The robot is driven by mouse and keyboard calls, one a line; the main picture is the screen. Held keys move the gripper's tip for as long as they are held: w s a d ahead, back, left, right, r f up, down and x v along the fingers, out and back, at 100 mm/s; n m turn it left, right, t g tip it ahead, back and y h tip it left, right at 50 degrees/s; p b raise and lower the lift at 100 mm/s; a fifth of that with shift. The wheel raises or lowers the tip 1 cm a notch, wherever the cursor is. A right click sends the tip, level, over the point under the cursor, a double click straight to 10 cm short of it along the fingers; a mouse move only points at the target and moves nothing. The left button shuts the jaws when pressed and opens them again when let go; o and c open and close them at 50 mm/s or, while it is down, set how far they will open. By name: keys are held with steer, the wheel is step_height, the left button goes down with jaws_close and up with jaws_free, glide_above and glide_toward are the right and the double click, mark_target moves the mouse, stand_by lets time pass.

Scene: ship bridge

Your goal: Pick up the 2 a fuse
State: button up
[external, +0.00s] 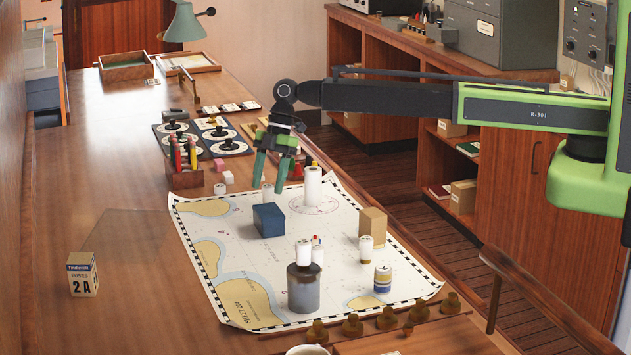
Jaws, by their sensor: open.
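My gripper (267,192) is open and points down over the far part of the chart. A small white cylinder (267,194) shows between its green fingertips; I cannot tell whether it is between them or behind. Several white cylinders that look like fuses stand about: a tall one (313,187) right of the gripper, one (303,252) on top of a dark jar (304,288), and a short one (366,248) by the tan block. Their ratings are too small to read.
The chart (225,232) covers the middle of the table. A blue box (268,220), a tan block (372,226) and a striped battery-like cylinder (382,279) stand on it. A pencil holder (185,176) is left of the gripper. The table's left side is mostly clear.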

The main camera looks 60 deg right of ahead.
mark_target(265, 187)
steer(key=shift+b+x, duration=0.4)
steer(key=shift+x, duration=0.7)
steer(key=shift+d+r, duration=0.1)
steer(key=shift+r, duration=0.05)
jaws_close()
steer(key=p+v, duration=0.2)
steer(key=p, duration=0.1)
steer(key=a+p+v, duration=0.1)
steer(key=p+v, duration=0.1)
steer(key=v, duration=0.1)
steer(key=shift+r+p, duration=0.4)
steer(key=s+d+r+p, duration=0.2)
steer(key=d+r+p, duration=0.3)
steer(key=d, duration=0.5)
steer(key=shift+d+r, duration=0.25)
